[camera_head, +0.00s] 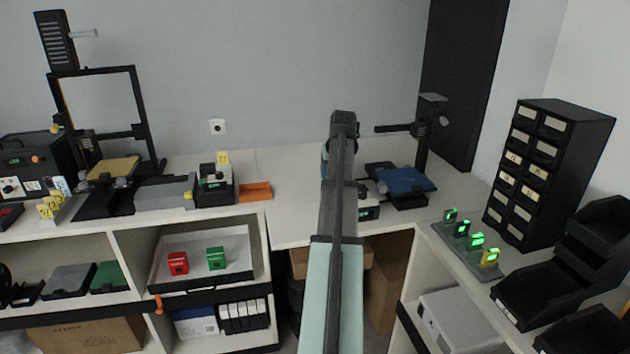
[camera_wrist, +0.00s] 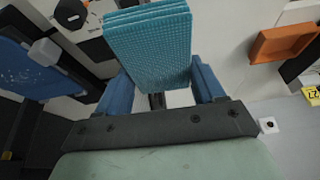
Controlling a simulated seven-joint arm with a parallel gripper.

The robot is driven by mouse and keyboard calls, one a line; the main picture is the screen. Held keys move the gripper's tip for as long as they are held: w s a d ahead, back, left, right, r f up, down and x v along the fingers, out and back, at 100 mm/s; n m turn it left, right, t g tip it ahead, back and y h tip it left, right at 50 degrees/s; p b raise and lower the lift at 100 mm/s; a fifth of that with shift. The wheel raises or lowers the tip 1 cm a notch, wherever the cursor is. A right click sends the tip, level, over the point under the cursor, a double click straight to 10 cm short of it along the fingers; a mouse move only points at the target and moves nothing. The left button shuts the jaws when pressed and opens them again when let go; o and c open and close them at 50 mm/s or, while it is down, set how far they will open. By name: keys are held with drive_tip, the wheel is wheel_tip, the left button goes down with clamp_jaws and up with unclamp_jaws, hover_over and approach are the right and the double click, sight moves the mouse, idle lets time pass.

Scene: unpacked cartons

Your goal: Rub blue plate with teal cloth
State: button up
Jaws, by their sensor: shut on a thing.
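The teal cloth (camera_wrist: 148,45) is a folded, textured pad in the wrist view. My gripper (camera_wrist: 160,88) is shut on it, with a blue finger on each side. In the head view my arm hides the cloth and most of the gripper. The blue plate (camera_head: 406,180) lies on a black stand on the bench, to the right of my arm. It also shows at the left edge of the wrist view (camera_wrist: 38,72), with pale specks on its surface. The cloth is apart from the plate.
A black upright with a side arm (camera_head: 425,130) rises behind the plate. An orange tray (camera_head: 256,192) sits left of my arm. A rack with green-lit blocks (camera_head: 470,238) and a black drawer cabinet (camera_head: 548,170) stand at right. Bare bench lies between the tray and my arm.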

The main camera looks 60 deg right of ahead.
wheel_tip(320, 180, up, 4)
hover_over(389, 178)
drive_tip(key=a, duration=0.1)
drive_tip(key=shift+s+f, duration=0.15)
drive_tip(key=shift+f, duration=1.05)
drive_tip(key=shift+s+f, duration=0.2)
drive_tip(key=shift+f, duration=1)
drive_tip(key=shift+s+f, duration=0.15)
drive_tip(key=shift+f, duration=1.05)
drive_tip(key=shift+s+d+f, duration=0.35)
drive_tip(key=shift+d+f, duration=0.05)
drive_tip(key=shift+f, duration=0.05)
drive_tip(key=shift+s+d+f, duration=0.1)
drive_tip(key=shift+s+d, duration=3.35)
drive_tip(key=shift+w+a, duration=3.8)
drive_tip(key=shift+a, duration=0.1)
wheel_tip(389, 178, up, 2)
drive_tip(key=shift+d+r, duration=0.1)
drive_tip(key=shift+r, duration=0.05)
wheel_tip(389, 178, up, 6)
drive_tip(key=shift+f, duration=0.1)
